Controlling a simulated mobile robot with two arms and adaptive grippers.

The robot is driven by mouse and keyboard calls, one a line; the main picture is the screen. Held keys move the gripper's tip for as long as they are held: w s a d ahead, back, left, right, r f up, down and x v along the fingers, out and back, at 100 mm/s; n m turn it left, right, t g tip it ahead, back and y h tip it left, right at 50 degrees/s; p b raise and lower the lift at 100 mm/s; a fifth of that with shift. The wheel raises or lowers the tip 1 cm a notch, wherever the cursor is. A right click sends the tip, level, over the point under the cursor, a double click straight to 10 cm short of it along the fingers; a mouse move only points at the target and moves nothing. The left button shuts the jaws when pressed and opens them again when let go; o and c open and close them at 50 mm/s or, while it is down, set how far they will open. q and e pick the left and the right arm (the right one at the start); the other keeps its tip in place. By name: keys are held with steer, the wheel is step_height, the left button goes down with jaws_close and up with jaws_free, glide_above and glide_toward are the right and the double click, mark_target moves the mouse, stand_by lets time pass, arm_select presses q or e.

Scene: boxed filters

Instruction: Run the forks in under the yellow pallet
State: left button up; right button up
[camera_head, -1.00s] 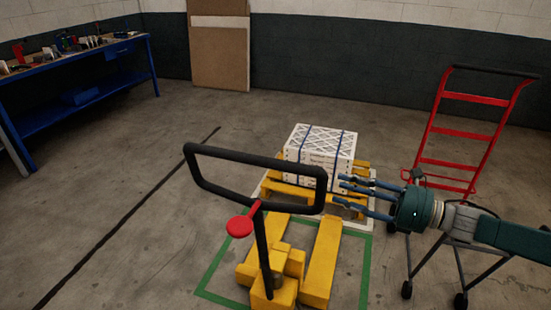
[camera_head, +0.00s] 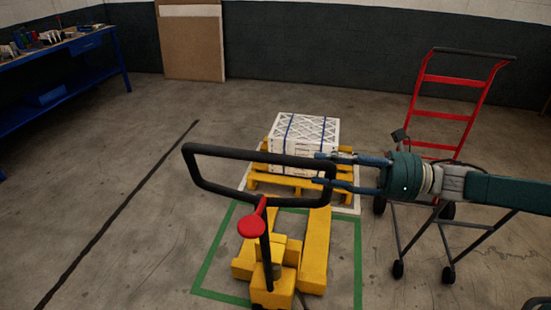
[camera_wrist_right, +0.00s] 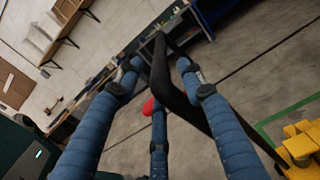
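The yellow pallet (camera_head: 274,181) carries a white strapped stack of filters (camera_head: 302,143) in the head view. The yellow pallet jack (camera_head: 268,296) stands in front of it. Its right fork (camera_head: 316,245) points at the pallet, with its far end close to the pallet's front edge; I cannot tell whether it is under. The left fork is mostly hidden behind the steering post. My right gripper (camera_head: 326,170) has its fingers spread at the right side of the black handle (camera_head: 243,154). In the wrist view the handle bar (camera_wrist_right: 163,72) passes between the open fingers. My left gripper is out of view.
A red hand truck (camera_head: 447,116) stands to the right, close behind my right arm. A green floor outline (camera_head: 358,255) surrounds the jack. A blue workbench (camera_head: 75,45) is at the far left. The floor on the left is clear.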

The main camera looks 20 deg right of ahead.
mark_target(297, 157)
steer(key=shift+w+a, duration=0.15)
steer(key=shift+a, duration=0.05)
steer(key=shift+w+a, duration=0.2)
steer(key=shift+a, duration=0.05)
steer(key=p+x, duration=0.3)
steer(key=x, duration=0.2)
steer(key=shift+w+a+r+p, duration=0.2)
steer(key=shift+p, duration=0.1)
steer(key=shift+w+a+f, duration=0.2)
steer(key=shift+w+a, duration=0.1)
steer(key=shift+a, duration=0.2)
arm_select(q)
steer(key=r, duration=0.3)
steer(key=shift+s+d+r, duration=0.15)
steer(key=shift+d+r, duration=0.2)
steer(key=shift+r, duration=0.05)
arm_select(e)
jaws_close()
